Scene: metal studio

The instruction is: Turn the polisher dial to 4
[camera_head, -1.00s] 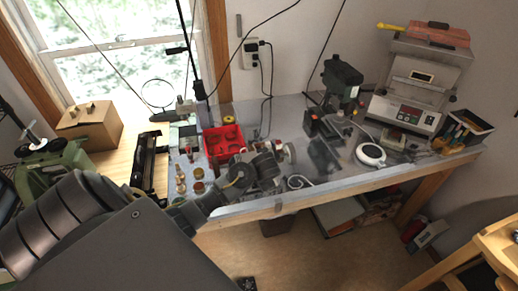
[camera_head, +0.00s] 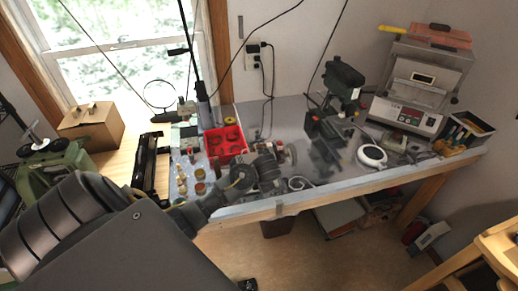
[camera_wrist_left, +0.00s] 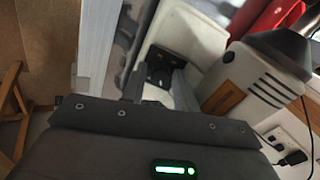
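The polisher (camera_head: 286,154) seems to be the small pale machine with round ends on the metal bench, just right of the red tray. My left arm's wrist covers much of it in the head view. In the left wrist view a beige vented housing with a dark cone-shaped end (camera_wrist_left: 262,72) fills the right side, probably the same machine. My left gripper (camera_head: 268,168) is at the polisher's front, in the head view. My right gripper is not in view.
A red tray (camera_head: 225,140) and small jars (camera_head: 199,188) stand left of the polisher. A drill press (camera_head: 340,85), a white round dish (camera_head: 371,156) and a control-panel machine (camera_head: 412,105) are to the right. The bench's front edge (camera_head: 300,201) runs below my wrist.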

